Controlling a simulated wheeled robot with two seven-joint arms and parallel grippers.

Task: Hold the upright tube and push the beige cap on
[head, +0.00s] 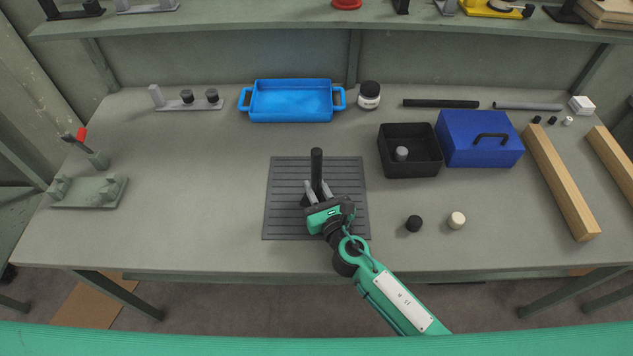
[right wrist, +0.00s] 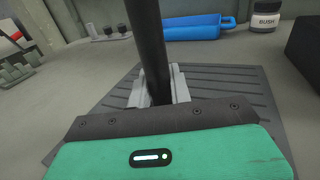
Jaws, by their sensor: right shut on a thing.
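A black tube (head: 317,167) stands upright on the dark ribbed mat (head: 283,222). My right gripper (head: 318,190) is shut on the tube from the front, low on its length. In the right wrist view the tube (right wrist: 151,45) rises between the two grey fingers (right wrist: 158,90), and its top is out of frame. The beige cap (head: 456,220) rests on the table to the right of the mat, apart from the gripper. A black cap (head: 414,223) lies to the left of it. My left gripper is not in view.
A black bin (head: 384,163) holding a grey piece and a blue toolbox (head: 480,150) stand right of the mat. A blue tray (head: 292,102) and a jar (head: 369,95) are behind. Wooden beams (head: 560,185) lie at the right. The table left of the mat is mostly clear.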

